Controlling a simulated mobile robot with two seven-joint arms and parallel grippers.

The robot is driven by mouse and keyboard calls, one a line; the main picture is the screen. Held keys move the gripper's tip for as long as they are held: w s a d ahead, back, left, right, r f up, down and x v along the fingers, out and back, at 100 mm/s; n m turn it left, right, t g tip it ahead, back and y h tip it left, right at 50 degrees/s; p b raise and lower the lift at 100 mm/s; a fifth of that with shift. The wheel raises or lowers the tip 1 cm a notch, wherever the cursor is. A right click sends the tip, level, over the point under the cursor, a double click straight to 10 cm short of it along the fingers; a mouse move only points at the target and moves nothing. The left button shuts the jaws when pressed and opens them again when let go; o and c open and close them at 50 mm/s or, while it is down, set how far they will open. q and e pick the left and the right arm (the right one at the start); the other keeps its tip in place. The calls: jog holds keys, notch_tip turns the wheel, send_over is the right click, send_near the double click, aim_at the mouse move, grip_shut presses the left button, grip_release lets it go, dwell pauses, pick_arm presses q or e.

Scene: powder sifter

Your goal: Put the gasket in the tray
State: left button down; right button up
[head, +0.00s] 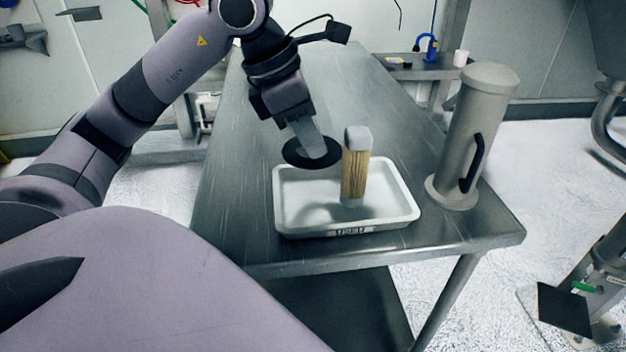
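The gasket (296,153) is a flat black disc or ring at the fingers of my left gripper (318,150). My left gripper points down and appears shut on it, above the back left part of the tray. The tray (284,215) is white, shallow and rectangular, with a label on its front wall, and sits on the metal table. A brush (356,175) with a grey top and tan bristles stands upright in the tray, just right of the gripper. A shadow lies on the tray floor below the gasket. My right gripper is not in view.
A tall grey metal cylinder (478,125) with a black handle stands on the table (240,190) right of the tray. The table's front edge is close to the tray. The table surface behind and left of the tray is clear.

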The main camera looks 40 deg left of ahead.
aim_at(304, 160)
pick_arm(q)
notch_tip(304, 160, down, 6)
jog(key=shift+f+b, duration=0.25)
jog(key=shift+b, duration=0.4)
jog(key=shift+f, duration=0.5)
jog(key=shift+f+b, duration=0.4)
jog(key=shift+f, duration=1.4)
jog(key=shift+f, duration=0.1)
jog(key=shift+f, duration=0.15)
jog(key=c, duration=1.3)
grip_release()
jog(key=shift+c, duration=0.2)
